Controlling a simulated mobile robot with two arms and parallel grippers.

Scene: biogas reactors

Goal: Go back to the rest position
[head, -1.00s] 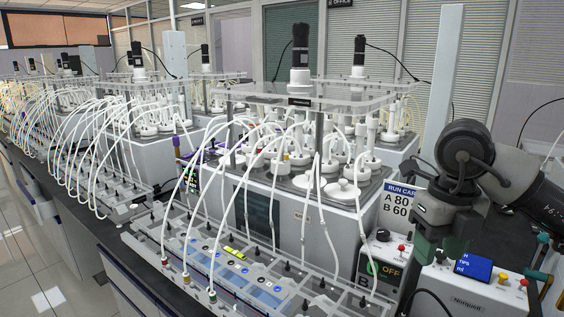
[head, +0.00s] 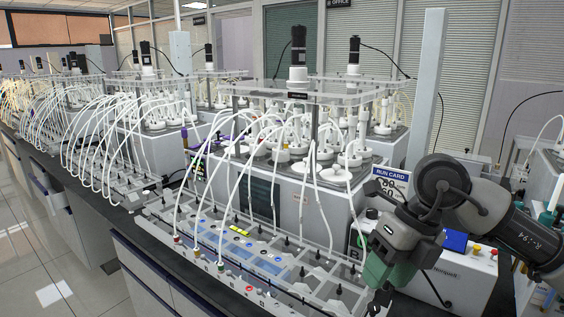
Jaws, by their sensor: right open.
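My right gripper (head: 376,300) is at the lower right in the head view, on a dark jointed arm that comes in from the right edge. It points down, with a green part above the fingers, and is open; I see nothing held in it. It shows in front of the control boxes and by the right end of the clear tubing rack (head: 215,247). Whether it touches anything there I cannot tell. My left gripper is not in view.
A reactor (head: 262,185) with a clear top plate and white tubes stands behind the rack. The run card (head: 388,174) is partly hidden by my arm. A white control box (head: 450,285) stands at the lower right. The floor (head: 60,260) at left is clear.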

